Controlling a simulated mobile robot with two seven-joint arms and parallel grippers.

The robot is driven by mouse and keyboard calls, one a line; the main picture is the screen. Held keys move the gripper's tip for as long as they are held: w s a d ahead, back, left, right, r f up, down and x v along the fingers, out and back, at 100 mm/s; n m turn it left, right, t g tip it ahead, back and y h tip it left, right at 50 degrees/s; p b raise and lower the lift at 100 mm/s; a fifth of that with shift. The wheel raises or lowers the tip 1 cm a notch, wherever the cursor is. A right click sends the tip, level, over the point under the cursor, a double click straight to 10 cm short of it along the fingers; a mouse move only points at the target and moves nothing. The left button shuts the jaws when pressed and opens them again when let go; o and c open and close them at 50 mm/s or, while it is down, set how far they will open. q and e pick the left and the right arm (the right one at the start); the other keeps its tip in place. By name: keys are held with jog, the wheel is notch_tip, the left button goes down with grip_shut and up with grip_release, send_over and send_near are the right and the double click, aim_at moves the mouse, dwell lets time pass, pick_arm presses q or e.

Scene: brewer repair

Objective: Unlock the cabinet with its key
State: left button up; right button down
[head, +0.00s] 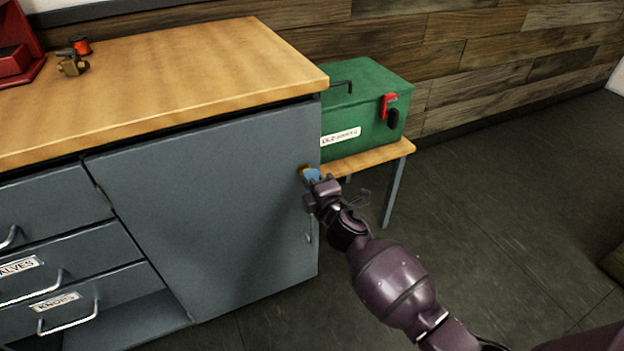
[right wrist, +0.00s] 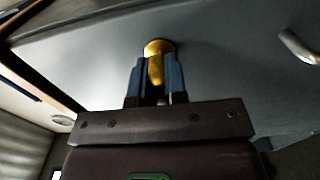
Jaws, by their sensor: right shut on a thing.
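The grey cabinet (head: 205,205) has a closed door under a wooden top. A brass lock (head: 303,170) sits near the door's upper right edge. My right gripper (head: 312,176) is right at the lock. In the right wrist view, its two blue fingers (right wrist: 158,78) are shut on a brass piece, seemingly the key (right wrist: 155,70), which meets the round brass lock face (right wrist: 158,46) at the door. The fingers hide most of the key, so its depth and turn cannot be told. My left gripper is out of view.
The door's bar handle (head: 309,232) is below the lock; it also shows in the right wrist view (right wrist: 299,46). A green toolbox (head: 362,105) stands on a low side table (head: 375,157) just right of the cabinet. Labelled drawers (head: 70,288) are at left. Floor at right is clear.

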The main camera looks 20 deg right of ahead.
jog(key=c, duration=1.2)
grip_release()
jog(key=shift+o, duration=0.2)
jog(key=shift+s, duration=0.45)
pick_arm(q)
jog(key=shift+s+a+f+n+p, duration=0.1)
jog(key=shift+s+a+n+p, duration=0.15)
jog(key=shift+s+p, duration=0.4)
pick_arm(e)
jog(key=s, duration=1)
jog(key=shift+d, duration=0.15)
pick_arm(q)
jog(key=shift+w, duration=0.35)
